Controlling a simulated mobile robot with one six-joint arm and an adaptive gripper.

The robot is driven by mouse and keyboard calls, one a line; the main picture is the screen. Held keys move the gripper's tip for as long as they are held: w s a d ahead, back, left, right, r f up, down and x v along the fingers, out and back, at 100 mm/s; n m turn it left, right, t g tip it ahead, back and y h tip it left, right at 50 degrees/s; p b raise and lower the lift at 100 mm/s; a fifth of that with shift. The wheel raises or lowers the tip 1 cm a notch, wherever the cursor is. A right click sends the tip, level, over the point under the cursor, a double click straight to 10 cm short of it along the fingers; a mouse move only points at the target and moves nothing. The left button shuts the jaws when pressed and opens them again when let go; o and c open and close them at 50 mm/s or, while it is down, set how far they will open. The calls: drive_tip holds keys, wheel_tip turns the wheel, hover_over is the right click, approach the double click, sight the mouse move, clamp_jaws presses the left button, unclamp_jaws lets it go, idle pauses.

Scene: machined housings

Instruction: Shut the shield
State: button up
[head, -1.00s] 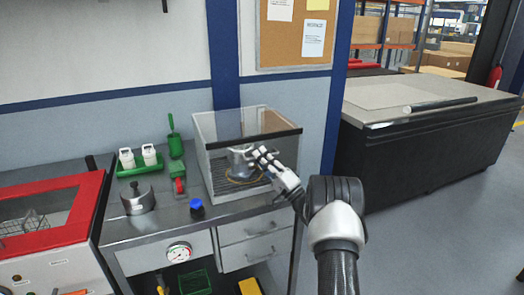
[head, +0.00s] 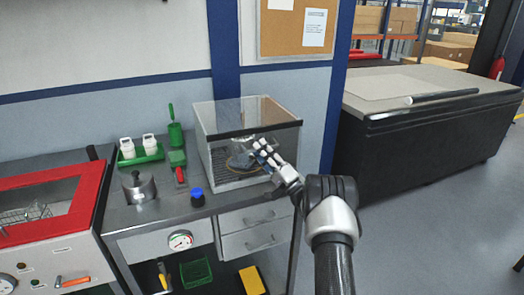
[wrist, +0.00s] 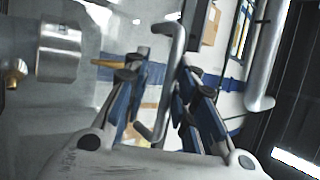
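The shield (head: 232,116) is a clear panel with a dark front edge bar, on a see-through box on the bench. The bar sits high, at the top of the box's front; how far it stands open is hard to tell. My gripper (head: 264,150) is at the box's front right, below the bar. In the wrist view a grey U-shaped handle (wrist: 166,85) passes between my gripper's blue-padded fingers (wrist: 160,85). The fingers stand apart with gaps beside the handle. A metal part inside the box (head: 240,160) is partly hidden by my fingers.
Left of the box are a metal pot-like housing (head: 138,187), a blue-capped item (head: 197,197), a red-handled green tool (head: 179,172) and a green tray (head: 140,157) with white containers. A red-framed cover (head: 92,205) is farther left. A dark counter (head: 430,140) stands right.

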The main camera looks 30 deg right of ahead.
drive_tip(key=shift+r, duration=0.15)
drive_tip(key=v, duration=1.2)
drive_tip(key=shift+s+f, duration=0.1)
drive_tip(key=shift+f, duration=0.15)
